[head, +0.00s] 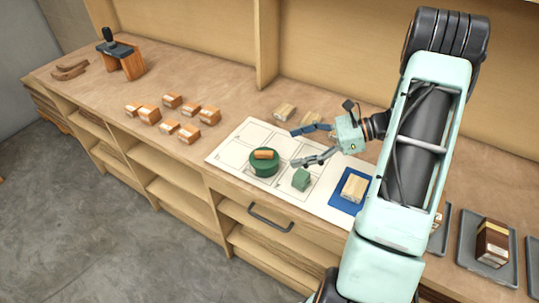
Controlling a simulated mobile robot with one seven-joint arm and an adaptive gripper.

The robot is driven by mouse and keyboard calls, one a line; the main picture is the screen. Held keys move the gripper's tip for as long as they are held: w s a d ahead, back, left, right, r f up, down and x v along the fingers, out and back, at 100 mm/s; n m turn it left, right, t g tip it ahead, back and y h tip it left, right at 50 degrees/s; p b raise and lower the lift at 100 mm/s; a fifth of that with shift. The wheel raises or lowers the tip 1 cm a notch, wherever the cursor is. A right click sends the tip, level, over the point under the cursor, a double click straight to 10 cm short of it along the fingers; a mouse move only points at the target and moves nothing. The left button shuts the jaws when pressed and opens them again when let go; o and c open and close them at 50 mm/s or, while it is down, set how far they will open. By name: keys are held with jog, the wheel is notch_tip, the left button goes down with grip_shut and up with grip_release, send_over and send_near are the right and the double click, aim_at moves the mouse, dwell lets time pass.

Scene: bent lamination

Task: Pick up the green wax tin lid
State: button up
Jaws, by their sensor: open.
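A round green object (263,168), which looks like the wax tin or its lid, sits on the white gridded sheet (228,150). A small orange-brown block (264,154) lies on its top. I cannot tell whether the lid is separate from a tin below it. My gripper (298,147) is open and empty, to the right of the round green object and above the sheet. Its two fingers point left, toward that object. A small green block (301,179) stands on the sheet just below the nearer finger in the picture.
A pale block (354,188) sits on a blue mat (342,204) at right. Pale blocks (285,112) lie behind the gripper. Several wooden blocks (150,115) stand left. Grey trays (463,257) hold dark striped blocks (492,242). The bench's left stretch has free room.

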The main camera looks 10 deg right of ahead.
aim_at(267, 152)
jog(key=x, duration=0.4)
jog(key=shift+a, duration=0.2)
jog(key=shift+w+p+x, duration=0.2)
jog(key=shift+p+x, duration=0.3)
jog(key=shift+x, duration=0.95)
jog(key=shift+w+p+x, duration=0.2)
jog(key=shift+p+x, duration=0.3)
jog(key=shift+x, duration=0.95)
jog(key=shift+d, duration=0.15)
jog(key=c, duration=1.1)
